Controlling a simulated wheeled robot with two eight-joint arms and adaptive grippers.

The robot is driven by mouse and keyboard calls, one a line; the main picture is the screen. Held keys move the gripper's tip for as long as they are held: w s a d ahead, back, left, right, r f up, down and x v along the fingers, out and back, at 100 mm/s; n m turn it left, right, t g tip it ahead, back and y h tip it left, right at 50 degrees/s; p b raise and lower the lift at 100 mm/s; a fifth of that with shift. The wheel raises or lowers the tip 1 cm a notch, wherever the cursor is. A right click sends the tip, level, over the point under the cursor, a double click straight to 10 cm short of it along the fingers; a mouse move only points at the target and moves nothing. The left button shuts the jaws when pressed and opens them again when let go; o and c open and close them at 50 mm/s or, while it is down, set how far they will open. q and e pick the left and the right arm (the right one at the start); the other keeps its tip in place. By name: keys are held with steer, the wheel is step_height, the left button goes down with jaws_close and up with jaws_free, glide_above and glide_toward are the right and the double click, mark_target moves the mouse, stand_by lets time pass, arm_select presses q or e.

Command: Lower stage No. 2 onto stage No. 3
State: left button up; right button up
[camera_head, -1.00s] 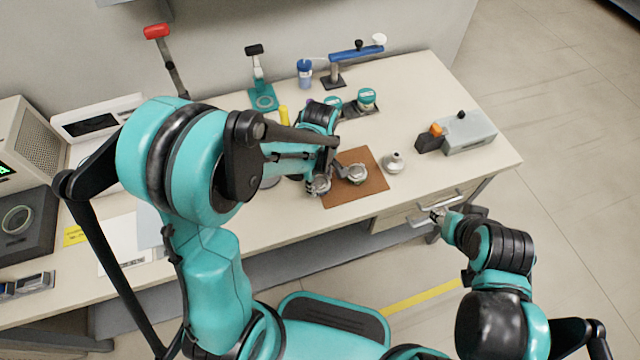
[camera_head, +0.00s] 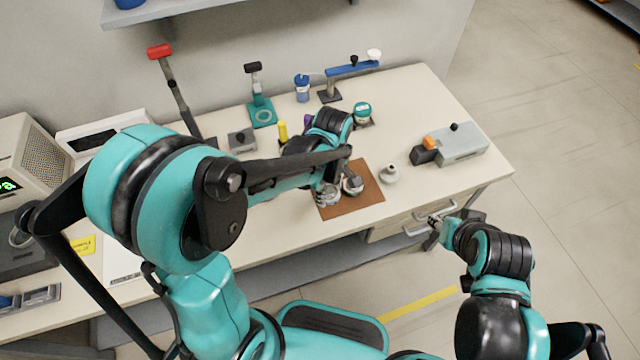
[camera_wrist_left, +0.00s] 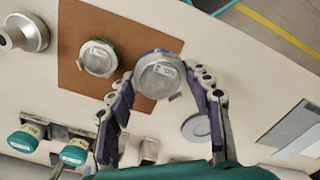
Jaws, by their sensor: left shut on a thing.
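My left gripper (camera_head: 340,190) is shut on a round silver metal stage (camera_head: 330,196), likely stage No. 2. In the left wrist view this held stage (camera_wrist_left: 160,78) sits between the fingertips; its label is too small to read fully. A second silver stage (camera_head: 352,186), likely No. 3, stands on the brown mat (camera_head: 366,200). It also shows in the left wrist view (camera_wrist_left: 98,58), beside the held stage and not under it. The gap in height between them is unclear. My right gripper (camera_head: 437,226) is in front of the drawers, its jaws unclear.
A silver nozzle-shaped piece (camera_head: 389,175) stands just right of the mat. A grey box with an orange part (camera_head: 462,146) is at the right. A yellow bottle (camera_head: 283,132) stands behind my left arm.

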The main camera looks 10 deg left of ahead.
arm_select(q)
steer(key=s+d+r+p, duration=0.2)
steer(key=s+d+r, duration=0.15)
steer(key=d, duration=0.25)
steer(key=w+a+r+n+p, duration=0.15)
steer(key=w+a, duration=0.25)
steer(key=a, duration=0.4)
steer(key=w+a+n+p, duration=0.3)
steer(key=w+a, duration=0.1)
steer(key=a, duration=0.4)
steer(key=w+a+r+n+p, duration=0.1)
steer(key=w+a+n+p, duration=0.1)
steer(key=w+a, duration=0.45)
steer(key=s+a+n+p, duration=0.1)
steer(key=a, duration=0.7)
steer(key=s+a+f+n+p, duration=0.1)
steer(key=s+a+n, duration=0.1)
steer(key=a, duration=0.6)
steer(key=s+a+n+p, duration=0.2)
steer(key=a, duration=0.7)
steer(key=shift+a+f, duration=0.1)
steer(key=shift+f, duration=0.25)
steer(key=shift+s+a+f+n, duration=0.2)
steer(key=shift+s+a+n, duration=0.05)
steer(key=shift+a, duration=0.2)
steer(key=shift+f+b, duration=0.75)
steer(key=shift+f, duration=1.1)
steer(key=shift+f+b, duration=0.45)
steer(key=shift+b, duration=0.05)
